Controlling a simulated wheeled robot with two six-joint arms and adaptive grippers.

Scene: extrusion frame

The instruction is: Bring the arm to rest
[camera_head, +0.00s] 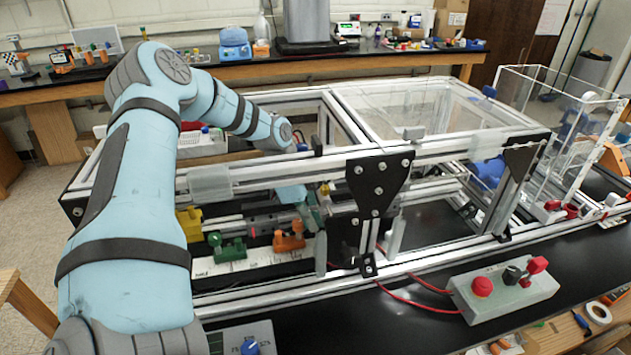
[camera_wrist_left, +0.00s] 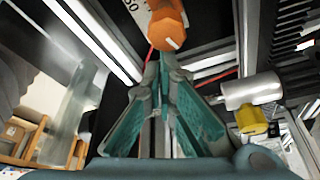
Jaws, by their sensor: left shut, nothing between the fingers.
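My left arm (camera_head: 130,190) comes in from the left in the head view and reaches over the top rail into the aluminium extrusion frame (camera_head: 270,168). My left gripper (camera_head: 312,218) is partly hidden behind the rail, low inside the frame near an orange clamp (camera_head: 290,240). In the left wrist view the green-padded fingers of the left gripper (camera_wrist_left: 164,62) come together at the tips, shut and empty. An orange knob (camera_wrist_left: 167,32) shows just beyond the tips; whether they touch it I cannot tell. My right gripper is in neither view.
A green clamp (camera_head: 228,248) and a white ruler strip (camera_head: 225,267) lie inside the frame. A grey cylinder with a yellow end (camera_wrist_left: 252,92) is right of the fingers. A control box (camera_head: 503,290) with red buttons and red cables stands on the black bench. A clear box (camera_head: 556,125) is at right.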

